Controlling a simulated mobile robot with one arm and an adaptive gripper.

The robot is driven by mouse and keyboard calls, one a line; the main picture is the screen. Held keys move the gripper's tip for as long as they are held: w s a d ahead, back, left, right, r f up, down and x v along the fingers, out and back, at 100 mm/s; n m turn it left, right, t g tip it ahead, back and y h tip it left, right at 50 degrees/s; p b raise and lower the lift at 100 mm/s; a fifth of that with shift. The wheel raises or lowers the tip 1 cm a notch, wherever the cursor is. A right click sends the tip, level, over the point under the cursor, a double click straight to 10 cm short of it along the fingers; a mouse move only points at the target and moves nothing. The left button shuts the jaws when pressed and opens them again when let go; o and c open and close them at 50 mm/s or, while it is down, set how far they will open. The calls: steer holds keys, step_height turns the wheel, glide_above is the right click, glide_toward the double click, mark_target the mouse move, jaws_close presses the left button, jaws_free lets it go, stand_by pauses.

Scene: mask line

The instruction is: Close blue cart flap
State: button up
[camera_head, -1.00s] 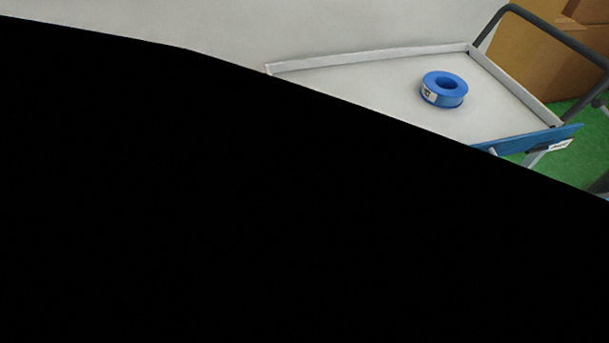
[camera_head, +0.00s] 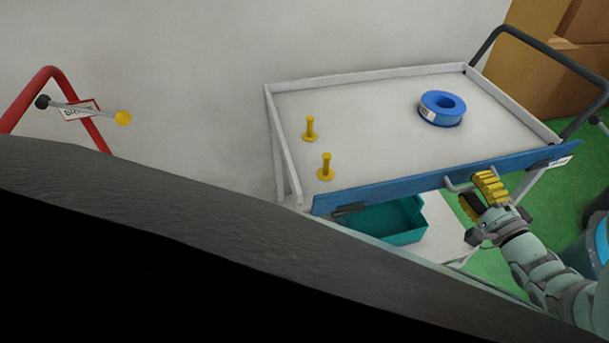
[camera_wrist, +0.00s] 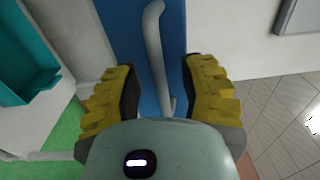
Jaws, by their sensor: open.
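The blue flap (camera_head: 400,188) is a long narrow panel along the front edge of the white cart top (camera_head: 375,105). It also fills the middle of the wrist view (camera_wrist: 176,25). A grey bar handle (camera_head: 458,184) sticks out from its face near the right end. My gripper (camera_head: 478,192) with yellow finger pads is at this handle. In the wrist view, the fingers (camera_wrist: 158,75) stand open on both sides of the handle (camera_wrist: 153,40). I cannot tell whether a pad touches it. Part of the flap is hidden behind my gripper.
A blue tape roll (camera_head: 442,108) and two yellow pegs (camera_head: 310,128) are on the cart top. A teal bin (camera_head: 390,220) is below. A red rail (camera_head: 60,85) stands at left; boxes (camera_head: 545,70) are behind right. A dark shape covers the lower left.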

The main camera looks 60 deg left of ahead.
steer(key=shift+w+a, duration=0.1)
steer(key=shift+a, duration=0.4)
steer(key=shift+o, duration=0.4)
steer(key=shift+d, duration=0.1)
jaws_close()
